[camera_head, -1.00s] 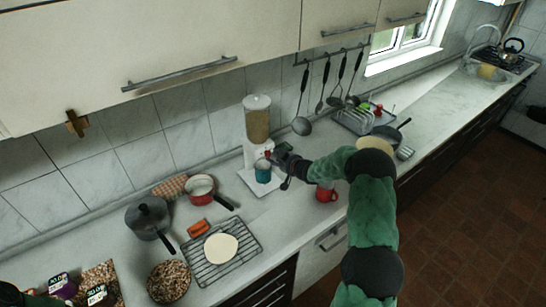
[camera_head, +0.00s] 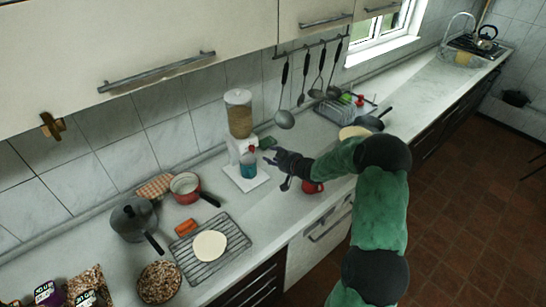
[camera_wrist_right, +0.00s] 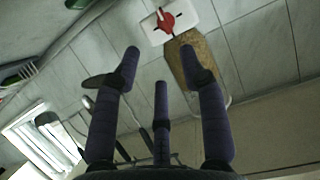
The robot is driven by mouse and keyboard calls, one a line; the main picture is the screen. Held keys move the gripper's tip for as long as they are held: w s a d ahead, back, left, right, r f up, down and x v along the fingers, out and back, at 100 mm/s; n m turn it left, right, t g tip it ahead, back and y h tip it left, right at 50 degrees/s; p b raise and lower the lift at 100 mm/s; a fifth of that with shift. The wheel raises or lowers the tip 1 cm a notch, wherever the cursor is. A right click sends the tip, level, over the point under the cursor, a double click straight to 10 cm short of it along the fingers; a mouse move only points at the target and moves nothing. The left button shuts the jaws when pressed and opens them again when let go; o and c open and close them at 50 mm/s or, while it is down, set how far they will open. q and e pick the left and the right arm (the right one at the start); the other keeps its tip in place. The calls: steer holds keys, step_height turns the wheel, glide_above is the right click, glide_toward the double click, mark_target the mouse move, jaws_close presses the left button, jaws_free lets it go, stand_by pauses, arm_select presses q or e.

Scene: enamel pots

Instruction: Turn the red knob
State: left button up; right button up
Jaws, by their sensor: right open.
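The red knob (camera_wrist_right: 167,20) is on the white body of the dispenser (camera_wrist_right: 185,14) in the right wrist view. It has a pointed shape and lies just beyond my fingertips. In the head view the red knob (camera_head: 252,149) is small, at the front of the dispenser (camera_head: 239,118). My right gripper (camera_wrist_right: 160,62) has its dark fingers spread and empty, with a visible gap to the knob. In the head view the right gripper (camera_head: 272,156) is just right of the knob. My left gripper is not clearly seen.
A teal cup (camera_head: 248,166) stands on the dispenser's white base, below the knob. A red mug (camera_head: 312,187) stands under my right forearm. Utensils (camera_head: 285,119) hang on the wall behind. A red saucepan (camera_head: 186,184) and a wire rack (camera_head: 184,254) are to the left.

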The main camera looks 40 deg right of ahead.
stand_by(0.5)
steer(key=t+b, duration=0.5)
steer(key=b, duration=0.7)
glide_toward(252, 149)
steer(key=w+b, duration=0.1)
steer(key=w, duration=0.7)
steer(key=shift+w+d, duration=0.25)
steer(key=shift+d, duration=0.05)
steer(key=shift+r, duration=0.1)
jaws_close()
